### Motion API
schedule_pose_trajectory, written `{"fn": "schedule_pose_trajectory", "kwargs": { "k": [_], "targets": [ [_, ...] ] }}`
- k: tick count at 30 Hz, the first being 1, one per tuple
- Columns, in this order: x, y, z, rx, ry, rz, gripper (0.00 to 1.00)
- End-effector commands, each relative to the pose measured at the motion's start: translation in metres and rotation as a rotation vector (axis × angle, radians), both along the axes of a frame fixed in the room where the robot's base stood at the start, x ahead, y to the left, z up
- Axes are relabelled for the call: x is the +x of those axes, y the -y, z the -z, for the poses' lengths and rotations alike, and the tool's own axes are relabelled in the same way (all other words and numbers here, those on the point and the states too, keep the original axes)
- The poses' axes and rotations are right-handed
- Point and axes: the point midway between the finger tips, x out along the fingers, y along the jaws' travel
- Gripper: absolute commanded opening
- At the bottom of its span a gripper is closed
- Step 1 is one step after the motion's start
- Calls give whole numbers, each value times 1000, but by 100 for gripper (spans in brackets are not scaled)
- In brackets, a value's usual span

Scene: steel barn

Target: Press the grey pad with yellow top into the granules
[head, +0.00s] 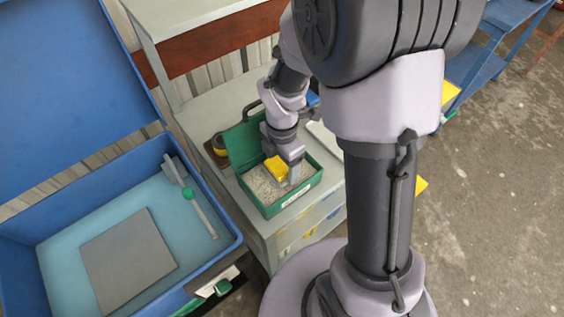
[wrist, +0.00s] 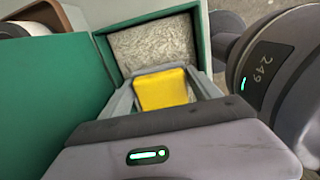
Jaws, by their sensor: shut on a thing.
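The pad's yellow top (head: 276,168) shows in the head view at the end of my arm, over the green box. In the wrist view the yellow top (wrist: 162,89) sits between the two fingers of my gripper (wrist: 163,92), which is shut on the pad. The pad's grey part is hidden below the top. The pale granules (wrist: 153,46) fill the green box beyond the pad, and they also show in the head view (head: 262,186). The green box (head: 294,199) has its lid up. I cannot tell whether the pad touches the granules.
The box stands on a grey cabinet (head: 225,116). A large open blue case (head: 228,243) with a grey plate (head: 128,262) is at the left. Bare floor (head: 500,190) lies at the right.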

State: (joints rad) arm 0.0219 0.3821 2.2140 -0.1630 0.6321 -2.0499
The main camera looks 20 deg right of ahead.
Motion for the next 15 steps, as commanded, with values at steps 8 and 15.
{"fn": "schedule_pose_trajectory", "kwargs": {
  "k": [8, 15],
  "targets": [
    [0, 0, 4, 0, 0, 0, 40],
    [0, 0, 7, 0, 0, 0, 40]
  ]
}}
